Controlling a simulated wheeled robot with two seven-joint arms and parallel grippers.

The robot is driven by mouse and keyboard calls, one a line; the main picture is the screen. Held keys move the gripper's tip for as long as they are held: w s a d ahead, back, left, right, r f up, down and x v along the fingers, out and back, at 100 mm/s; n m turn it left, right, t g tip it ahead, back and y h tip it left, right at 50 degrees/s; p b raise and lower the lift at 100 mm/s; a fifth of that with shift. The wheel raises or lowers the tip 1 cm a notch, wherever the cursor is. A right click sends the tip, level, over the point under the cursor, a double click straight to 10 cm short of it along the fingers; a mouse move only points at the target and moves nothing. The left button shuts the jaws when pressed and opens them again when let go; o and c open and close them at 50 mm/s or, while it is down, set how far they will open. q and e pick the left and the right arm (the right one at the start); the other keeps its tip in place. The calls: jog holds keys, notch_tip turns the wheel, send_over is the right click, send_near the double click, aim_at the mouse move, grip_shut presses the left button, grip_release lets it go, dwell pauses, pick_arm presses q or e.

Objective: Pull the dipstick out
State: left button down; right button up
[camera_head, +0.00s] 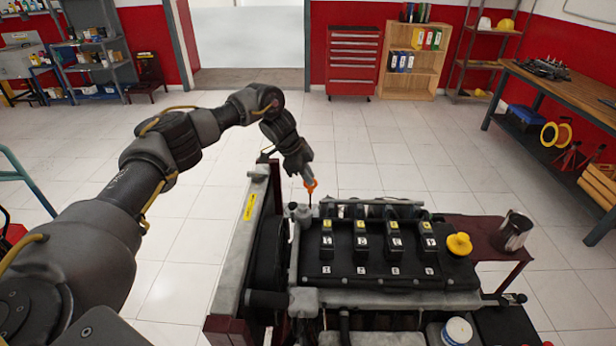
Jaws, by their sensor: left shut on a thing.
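The dipstick (310,187) shows an orange handle above the far left corner of the black engine (385,245). A short thin dark length shows below the handle, reaching down toward the engine. My left gripper (307,179) is shut on the dipstick at its handle, pointing down from above. How much of the rod sits inside the engine cannot be seen. My right gripper is not in view.
A yellow oil cap (459,244) sits on the engine's right side. A metal jug (515,231) stands on the dark red side shelf (470,226). A white tub (457,331) is at the front right. Open tiled floor lies behind the engine.

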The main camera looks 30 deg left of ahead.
pick_arm(q)
jog(key=c, duration=1.5)
grip_release()
jog(key=shift+a+r, duration=0.1)
jog(key=shift+r, duration=0.2)
jog(key=b+v, duration=0.2)
jog(key=v, duration=0.8)
jog(key=shift+s, duration=0.15)
